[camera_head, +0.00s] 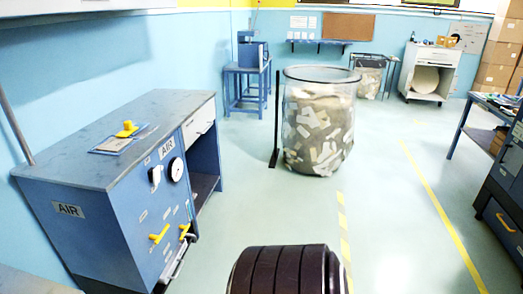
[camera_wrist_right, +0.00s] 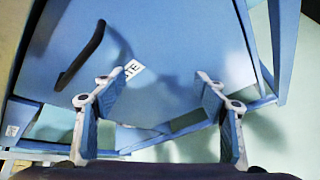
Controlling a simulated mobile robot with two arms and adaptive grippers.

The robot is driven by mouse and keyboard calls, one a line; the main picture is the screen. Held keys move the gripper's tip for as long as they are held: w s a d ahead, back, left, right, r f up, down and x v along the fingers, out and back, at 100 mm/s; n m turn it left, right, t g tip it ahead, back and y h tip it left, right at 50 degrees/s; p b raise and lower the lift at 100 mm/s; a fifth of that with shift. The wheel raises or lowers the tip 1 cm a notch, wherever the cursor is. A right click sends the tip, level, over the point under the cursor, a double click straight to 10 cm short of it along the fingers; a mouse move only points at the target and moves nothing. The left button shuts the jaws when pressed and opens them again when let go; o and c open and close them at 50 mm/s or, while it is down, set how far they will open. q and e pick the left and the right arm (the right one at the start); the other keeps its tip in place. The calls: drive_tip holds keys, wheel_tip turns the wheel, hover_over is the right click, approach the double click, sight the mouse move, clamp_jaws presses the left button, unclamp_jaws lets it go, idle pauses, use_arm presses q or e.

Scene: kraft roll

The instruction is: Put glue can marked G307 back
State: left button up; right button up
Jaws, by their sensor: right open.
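I cannot make out a glue can marked G307 in either view. My right gripper (camera_wrist_right: 165,82) shows in the right wrist view, its two fingers spread wide with nothing between them. Neither gripper shows in the head view.
A blue workbench (camera_head: 125,225) marked AIR stands at left, with a yellow-knobbed item (camera_head: 126,130) on top. A clear bin (camera_head: 318,125) of scraps stands mid-room. A dark cabinet (camera_head: 505,185) is at right. The pale floor (camera_head: 385,200) between is open.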

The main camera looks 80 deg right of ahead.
drive_tip(key=s+d+f+m+g+h, duration=0.1)
drive_tip(key=s+d+f+m+g, duration=0.25)
drive_tip(key=s+f+m, duration=0.7)
drive_tip(key=s+d+f+m+g+h, duration=0.1)
drive_tip(key=s+d+f+m+g, duration=0.3)
drive_tip(key=s+f, duration=0.75)
drive_tip(key=s+d+f+m+g, duration=0.2)
drive_tip(key=s+f+m, duration=0.4)
drive_tip(key=s, duration=0.3)
drive_tip(key=s+d+f+m+g+h, duration=0.1)
drive_tip(key=s+d+f+m+g, duration=0.1)
drive_tip(key=s+f+m, duration=0.4)
drive_tip(key=s+d, duration=0.1)
drive_tip(key=s, duration=0.2)
drive_tip(key=shift+s+d+f, duration=0.2)
drive_tip(key=shift+s+d, duration=0.05)
drive_tip(key=shift+s, duration=0.15)
